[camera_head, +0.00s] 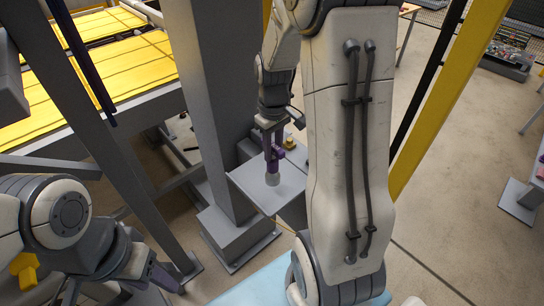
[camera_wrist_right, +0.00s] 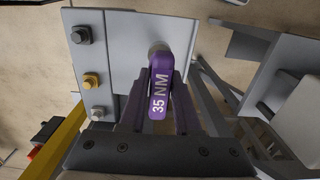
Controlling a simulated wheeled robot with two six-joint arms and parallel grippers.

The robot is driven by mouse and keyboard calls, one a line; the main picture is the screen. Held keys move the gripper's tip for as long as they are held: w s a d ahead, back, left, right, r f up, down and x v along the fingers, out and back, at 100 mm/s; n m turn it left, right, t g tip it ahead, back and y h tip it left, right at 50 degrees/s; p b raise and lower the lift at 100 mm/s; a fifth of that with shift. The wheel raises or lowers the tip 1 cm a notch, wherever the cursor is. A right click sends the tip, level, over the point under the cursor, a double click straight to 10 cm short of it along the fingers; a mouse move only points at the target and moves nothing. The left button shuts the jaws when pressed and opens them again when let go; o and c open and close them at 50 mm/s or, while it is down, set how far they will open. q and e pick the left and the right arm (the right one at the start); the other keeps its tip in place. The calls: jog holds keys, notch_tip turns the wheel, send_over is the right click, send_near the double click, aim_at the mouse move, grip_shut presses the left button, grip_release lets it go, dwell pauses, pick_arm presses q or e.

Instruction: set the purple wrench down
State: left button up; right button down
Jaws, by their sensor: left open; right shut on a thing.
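My right gripper (camera_head: 268,128) is shut on the purple wrench (camera_head: 277,156), whose grey socket end (camera_head: 272,179) points down over a flat grey plate (camera_head: 255,190). I cannot tell whether the socket touches the plate. In the right wrist view the purple wrench (camera_wrist_right: 159,92), marked "35 NM", sits between the two dark fingers of the right gripper (camera_wrist_right: 160,78). My left gripper (camera_head: 125,284) is open at the lower left, away from the wrench, partly cut off by the frame.
A bracket beside the plate carries a brass bolt (camera_wrist_right: 91,81) between two grey bolts. A thick grey column (camera_head: 222,90) stands just left of the plate. A yellow post (camera_head: 445,95) stands to the right. A yellow-topped platform (camera_head: 105,65) is at the back left.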

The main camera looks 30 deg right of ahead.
aim_at(273, 164)
jog(key=shift+w+a+f, duration=0.15)
jog(key=shift+f, duration=0.05)
notch_tip(273, 164, down, 3)
jog(key=shift+f+p, duration=0.15)
jog(key=shift+p, duration=0.4)
jog(key=shift+f, duration=0.25)
jog(key=shift+f, duration=0.25)
jog(key=c, duration=0.6)
grip_release()
jog(key=shift+r, duration=0.1)
